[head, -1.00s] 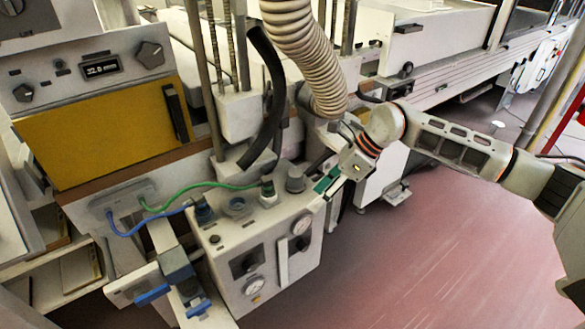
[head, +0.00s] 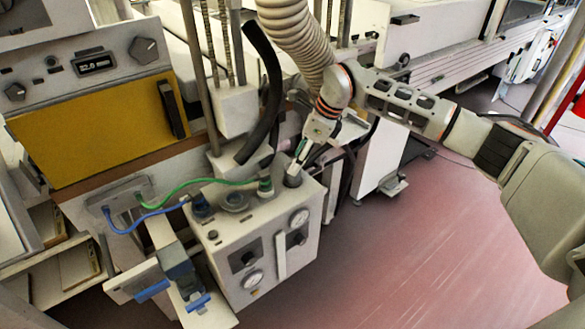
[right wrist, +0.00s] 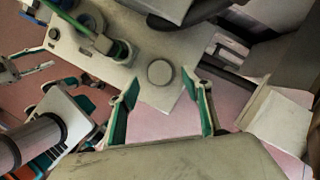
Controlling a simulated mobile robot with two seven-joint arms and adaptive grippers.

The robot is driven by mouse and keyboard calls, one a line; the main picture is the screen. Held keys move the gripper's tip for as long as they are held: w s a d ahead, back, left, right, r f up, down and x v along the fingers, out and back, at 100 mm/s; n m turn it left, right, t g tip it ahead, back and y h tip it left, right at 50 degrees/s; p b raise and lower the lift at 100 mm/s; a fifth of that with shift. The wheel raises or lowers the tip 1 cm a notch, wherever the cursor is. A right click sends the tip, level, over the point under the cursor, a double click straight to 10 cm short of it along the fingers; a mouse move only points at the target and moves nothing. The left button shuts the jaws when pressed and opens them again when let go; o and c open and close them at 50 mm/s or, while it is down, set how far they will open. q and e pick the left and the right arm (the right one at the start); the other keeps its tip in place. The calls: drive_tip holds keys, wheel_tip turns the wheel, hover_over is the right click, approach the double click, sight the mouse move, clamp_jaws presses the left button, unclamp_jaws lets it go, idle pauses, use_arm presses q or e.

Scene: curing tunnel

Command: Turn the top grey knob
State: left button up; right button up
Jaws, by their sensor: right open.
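The top grey knob (head: 292,178) is a short round cylinder on the top face of the pale box, near its back right corner. The right wrist view shows it from above as a round grey disc (right wrist: 160,72). My right gripper (head: 298,160) is open, pointing down at the knob from above. In the right wrist view its green-padded fingers (right wrist: 162,90) stand apart, with the knob just beyond the tips and between their lines. I see no contact, but the gap in height is hard to tell.
The pale box (head: 225,238) has gauges and dark knobs on its front. A thick black hose (head: 270,95) and a ribbed duct (head: 293,40) hang close behind. Floor at right is clear.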

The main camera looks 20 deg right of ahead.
drive_tip(key=shift+x, duration=2.55)
drive_tip(key=c, duration=1.1)
